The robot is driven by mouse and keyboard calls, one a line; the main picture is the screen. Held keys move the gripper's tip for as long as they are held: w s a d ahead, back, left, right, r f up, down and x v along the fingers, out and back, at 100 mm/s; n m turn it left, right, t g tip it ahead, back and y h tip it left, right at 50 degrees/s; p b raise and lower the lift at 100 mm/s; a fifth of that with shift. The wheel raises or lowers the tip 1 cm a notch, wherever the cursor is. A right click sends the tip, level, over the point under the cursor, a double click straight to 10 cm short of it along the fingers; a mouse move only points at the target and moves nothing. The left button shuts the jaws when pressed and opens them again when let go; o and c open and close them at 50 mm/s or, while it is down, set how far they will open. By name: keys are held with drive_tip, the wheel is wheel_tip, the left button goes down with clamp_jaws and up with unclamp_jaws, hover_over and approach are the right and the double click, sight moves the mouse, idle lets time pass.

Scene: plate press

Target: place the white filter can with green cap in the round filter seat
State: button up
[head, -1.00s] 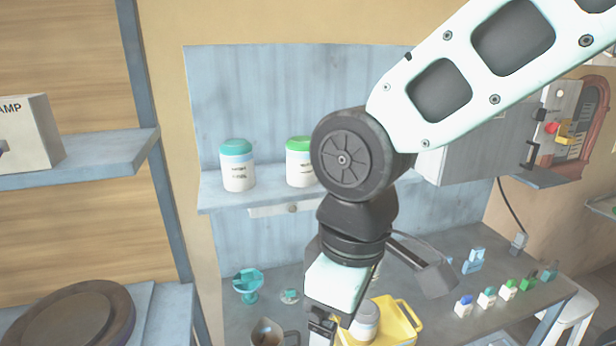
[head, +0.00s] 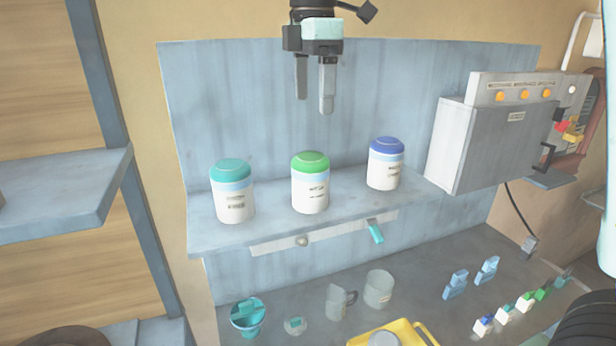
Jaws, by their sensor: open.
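The white filter can with the green cap (head: 310,190) stands upright on the wall shelf (head: 270,228), between a teal-capped can (head: 233,195) and a blue-capped can (head: 385,165). My gripper (head: 314,100) hangs fingers-down above the green-capped can. Its two fingers are apart with nothing between them. A clear gap shows between the fingertips and the cap. I cannot make out a round filter seat for certain in the head view.
A grey box (head: 478,145) with orange lights adjoins the shelf's right end. Below, the bench holds a teal funnel (head: 248,315), a metal jug (head: 338,302), a cup (head: 378,290), a yellow tray (head: 425,332) and several small coloured blocks.

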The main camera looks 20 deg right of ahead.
sight(310, 156)
wheel_tip(310, 156, down, 9)
drive_tip(key=shift+r+p, duration=0.1)
drive_tip(key=shift+p, duration=0.8)
drive_tip(key=shift+a+f+p, duration=0.2)
drive_tip(key=shift+f+p, duration=1.15)
drive_tip(key=shift+f, duration=1.45)
drive_tip(key=c, duration=1.3)
drive_tip(key=shift+r, duration=0.15)
